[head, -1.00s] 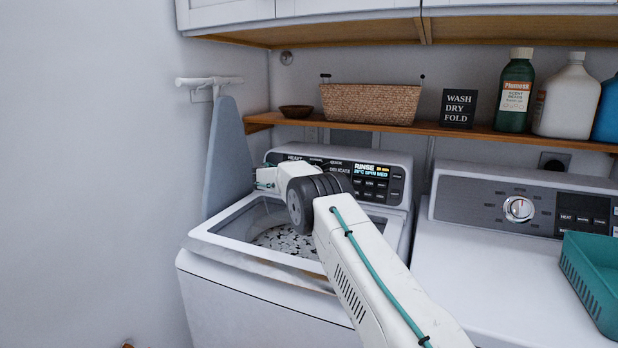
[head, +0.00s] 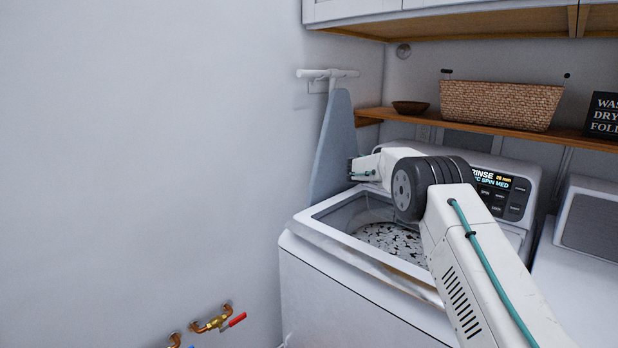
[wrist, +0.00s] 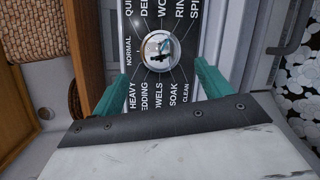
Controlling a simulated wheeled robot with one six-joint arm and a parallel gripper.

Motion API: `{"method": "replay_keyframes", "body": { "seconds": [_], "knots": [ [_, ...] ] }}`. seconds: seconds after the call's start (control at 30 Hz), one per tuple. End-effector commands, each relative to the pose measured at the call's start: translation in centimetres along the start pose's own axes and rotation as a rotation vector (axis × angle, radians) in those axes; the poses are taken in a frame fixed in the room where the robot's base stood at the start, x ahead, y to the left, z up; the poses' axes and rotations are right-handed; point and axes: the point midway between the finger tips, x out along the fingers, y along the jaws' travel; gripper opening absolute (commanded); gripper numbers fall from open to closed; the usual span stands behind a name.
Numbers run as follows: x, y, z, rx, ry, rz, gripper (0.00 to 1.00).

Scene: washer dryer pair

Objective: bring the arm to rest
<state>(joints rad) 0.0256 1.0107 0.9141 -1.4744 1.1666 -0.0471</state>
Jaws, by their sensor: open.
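My gripper (wrist: 160,82) is open in the wrist view, its two teal fingers spread apart. The round chrome dial (wrist: 158,52) of the washer lies just beyond and between the fingertips, with nothing held. Cycle words ring the dial. In the head view my white arm (head: 455,235) reaches over the open washer (head: 345,300). The gripper itself cannot be made out in the head view, and the dial is hidden behind my arm there. The lit washer display (head: 492,180) reads RINSE.
The wooden shelf (head: 570,141) above holds a wicker basket (head: 500,104), a small bowl (head: 410,107) and a dark sign (head: 604,115). A folded ironing board (head: 335,150) hangs at the washer's left. A red-handled valve (head: 215,322) is low on the wall.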

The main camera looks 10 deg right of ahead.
Motion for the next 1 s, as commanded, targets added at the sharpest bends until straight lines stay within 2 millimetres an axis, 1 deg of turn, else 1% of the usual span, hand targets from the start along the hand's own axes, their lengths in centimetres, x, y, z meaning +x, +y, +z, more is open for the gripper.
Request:
{"method": "replay_keyframes", "body": {
  "seconds": [0.07,0.17,0.27,0.3,0.37,0.4,0.47,0.5,0.57,0.6,0.63,0.7,0.77,0.8,0.87,0.9,0.97,1.0],
  "knots": [
    [-0.9,1.2,1.5,0.023,0.001,-0.028,0.77],
    [-2.7,2.6,4.5,0.062,0.004,-0.095,0.77],
    [-5.1,3.7,8.4,0.111,0.008,-0.183,0.77],
    [-6.1,3.9,10.0,0.131,0.009,-0.219,0.77],
    [-7.7,4.1,12.5,0.159,0.012,-0.274,0.77],
    [-8.8,4.2,14.2,0.179,0.014,-0.309,0.77],
    [-10.5,4.1,16.7,0.207,0.017,-0.364,0.77],
    [-11.7,3.9,18.4,0.226,0.019,-0.399,0.77],
    [-13.4,3.5,20.9,0.254,0.022,-0.454,0.77],
    [-14.6,3.2,22.6,0.273,0.024,-0.489,0.77],
    [-15.6,2.9,23.9,0.287,0.026,-0.516,0.77],
    [-17.7,1.8,26.8,0.318,0.03,-0.581,0.77],
    [-19.6,0.8,29.4,0.345,0.034,-0.635,0.77],
    [-20.9,0.0,31.0,0.363,0.036,-0.672,0.77],
    [-22.8,-1.3,33.4,0.389,0.041,-0.726,0.77],
    [-24.1,-2.3,35.0,0.405,0.044,-0.763,0.77],
    [-25.9,-3.9,37.2,0.431,0.049,-0.817,0.77],
    [-27.2,-5.0,38.7,0.448,0.052,-0.853,0.77]
  ]
}}
